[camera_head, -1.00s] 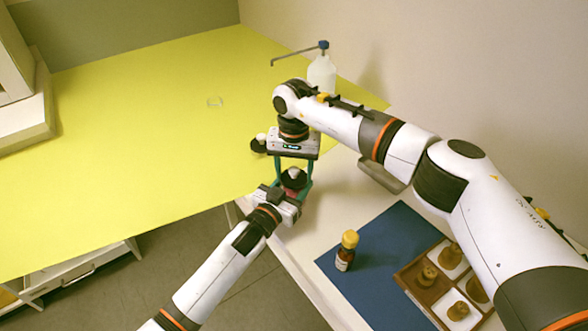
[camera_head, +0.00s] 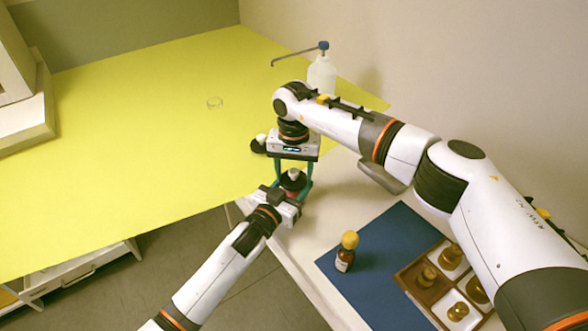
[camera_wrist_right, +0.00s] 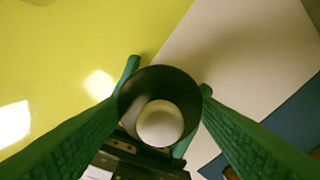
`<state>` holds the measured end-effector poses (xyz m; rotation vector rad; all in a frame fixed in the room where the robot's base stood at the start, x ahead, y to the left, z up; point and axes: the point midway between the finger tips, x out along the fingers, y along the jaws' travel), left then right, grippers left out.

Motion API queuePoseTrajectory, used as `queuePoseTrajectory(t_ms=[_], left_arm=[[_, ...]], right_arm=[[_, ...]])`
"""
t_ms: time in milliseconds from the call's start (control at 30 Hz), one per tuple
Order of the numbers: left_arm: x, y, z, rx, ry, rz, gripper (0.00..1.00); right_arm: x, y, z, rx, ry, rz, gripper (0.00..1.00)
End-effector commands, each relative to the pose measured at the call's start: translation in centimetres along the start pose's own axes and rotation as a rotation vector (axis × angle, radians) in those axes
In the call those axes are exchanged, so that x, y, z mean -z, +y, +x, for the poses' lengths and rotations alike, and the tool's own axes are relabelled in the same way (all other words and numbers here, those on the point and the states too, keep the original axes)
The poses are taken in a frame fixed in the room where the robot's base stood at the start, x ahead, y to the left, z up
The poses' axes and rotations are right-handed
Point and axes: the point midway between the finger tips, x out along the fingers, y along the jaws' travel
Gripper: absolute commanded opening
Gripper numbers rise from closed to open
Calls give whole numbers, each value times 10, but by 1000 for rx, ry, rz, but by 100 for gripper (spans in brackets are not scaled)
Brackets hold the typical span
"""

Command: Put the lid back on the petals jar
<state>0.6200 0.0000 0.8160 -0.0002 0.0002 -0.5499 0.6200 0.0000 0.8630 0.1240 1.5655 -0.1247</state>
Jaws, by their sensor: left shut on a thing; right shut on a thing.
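The lid, black with a white knob (camera_head: 293,175), is between the teal fingers of my right gripper (camera_head: 293,181). In the right wrist view my right gripper (camera_wrist_right: 160,110) is shut on the lid (camera_wrist_right: 160,120), knob facing the camera. A reddish jar (camera_head: 291,193), taken to be the petals jar, shows just under the lid, mostly hidden. My left gripper (camera_head: 286,198) is shut on this jar from the front. Its dark body (camera_wrist_right: 130,150) shows below the lid in the wrist view. The lid is directly over the jar; I cannot tell whether it is seated.
Another black piece with a white knob (camera_head: 258,144) sits on the yellow table (camera_head: 130,130) beside my right gripper. An amber bottle (camera_head: 345,258) stands on the blue mat (camera_head: 375,280), beside a wooden tray (camera_head: 412,290).

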Motion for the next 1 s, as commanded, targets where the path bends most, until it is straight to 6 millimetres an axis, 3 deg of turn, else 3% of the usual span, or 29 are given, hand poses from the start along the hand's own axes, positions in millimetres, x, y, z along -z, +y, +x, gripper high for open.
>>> queuePoseTrajectory(t_ms=[1000], left_arm=[[-2,-2,0,4,-6,0,14]], right_arm=[[0,-2,14,5,3,2,37]])
